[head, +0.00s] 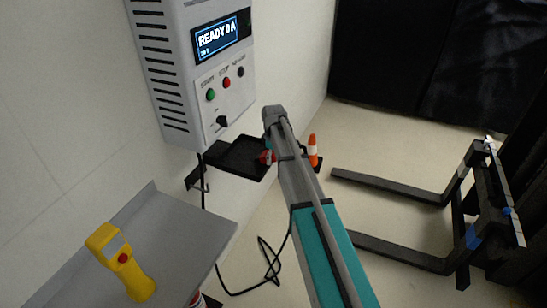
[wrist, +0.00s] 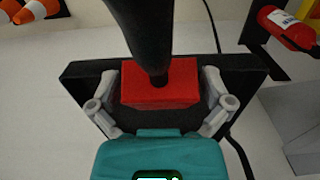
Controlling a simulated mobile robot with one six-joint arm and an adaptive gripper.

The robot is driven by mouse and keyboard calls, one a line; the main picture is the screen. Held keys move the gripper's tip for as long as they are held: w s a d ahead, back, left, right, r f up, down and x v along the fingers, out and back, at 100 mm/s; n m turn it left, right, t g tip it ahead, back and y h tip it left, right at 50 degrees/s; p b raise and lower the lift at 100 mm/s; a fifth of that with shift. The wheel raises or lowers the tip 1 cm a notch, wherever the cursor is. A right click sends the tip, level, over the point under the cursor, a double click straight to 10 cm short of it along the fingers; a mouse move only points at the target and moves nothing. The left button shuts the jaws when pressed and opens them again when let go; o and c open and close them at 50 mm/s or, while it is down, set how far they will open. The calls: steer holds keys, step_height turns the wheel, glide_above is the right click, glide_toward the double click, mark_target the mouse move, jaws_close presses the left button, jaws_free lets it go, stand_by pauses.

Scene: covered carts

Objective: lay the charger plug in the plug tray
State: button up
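The charger plug (wrist: 160,92) is a red block with a thick black stem running up toward the top of the wrist view. It lies over the black plug tray (wrist: 85,70), seemingly resting in it; its underside is hidden. My gripper (wrist: 160,88) has its grey fingers on either side of the red block, with a narrow gap showing at each side. In the head view the plug tray (head: 222,152) juts from the wall below the charger, and my gripper (head: 270,155) is at its right end, largely hidden by my arm. A bit of red shows there.
A grey wall charger (head: 190,70) reads "READY 0 A". A grey cart top (head: 180,230) with a yellow handheld device (head: 122,262) stands at lower left. An orange-white cone (head: 312,150) is behind my arm. A dark fork frame (head: 400,190) is at right. A black cable (head: 270,265) lies on the floor.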

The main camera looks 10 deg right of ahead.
steer(key=c, duration=1.1)
steer(key=shift+w+a, duration=0.1)
steer(key=shift+a, duration=0.05)
